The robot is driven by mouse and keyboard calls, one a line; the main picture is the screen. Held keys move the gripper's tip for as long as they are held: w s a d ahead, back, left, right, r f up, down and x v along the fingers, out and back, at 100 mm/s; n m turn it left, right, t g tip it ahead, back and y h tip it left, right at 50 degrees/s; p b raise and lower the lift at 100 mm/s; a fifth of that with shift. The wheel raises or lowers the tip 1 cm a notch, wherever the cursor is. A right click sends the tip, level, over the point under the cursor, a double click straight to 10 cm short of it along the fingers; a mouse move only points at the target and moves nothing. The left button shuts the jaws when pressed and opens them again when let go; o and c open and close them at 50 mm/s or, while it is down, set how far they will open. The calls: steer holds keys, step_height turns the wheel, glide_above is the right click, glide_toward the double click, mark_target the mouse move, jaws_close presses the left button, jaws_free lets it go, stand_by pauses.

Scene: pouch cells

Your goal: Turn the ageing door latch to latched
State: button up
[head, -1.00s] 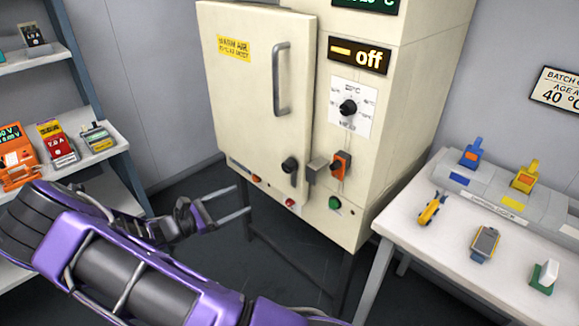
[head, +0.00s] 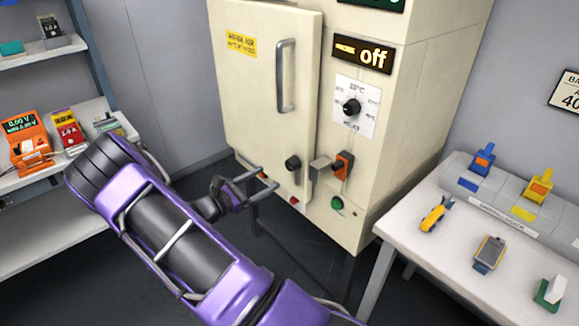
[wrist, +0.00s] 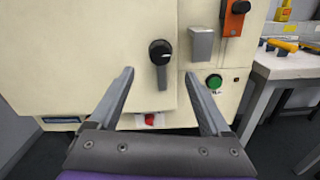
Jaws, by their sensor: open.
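The ageing door latch (head: 292,163) is a black round knob with a short lever on the lower right of the cream oven door (head: 262,110). In the wrist view the latch (wrist: 160,54) shows its lever hanging straight down. A grey metal keeper (head: 319,166) sits on the cabinet just right of the door edge; it also shows in the wrist view (wrist: 201,43). My gripper (head: 266,180) is open and empty, left of and slightly below the latch in the head view. In the wrist view the latch lies ahead, between the spread fingers, with no visible contact.
An orange switch (head: 343,164) with a black lever, a green button (head: 337,203) and a red button (wrist: 150,119) are near the latch. A long handle (head: 285,75) stands out from the door. A white table (head: 400,215) with tools is at right, shelves (head: 60,155) at left.

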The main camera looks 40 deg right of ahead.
mark_target(288, 166)
steer(key=d, duration=1)
steer(key=shift+w, duration=0.4)
jaws_close()
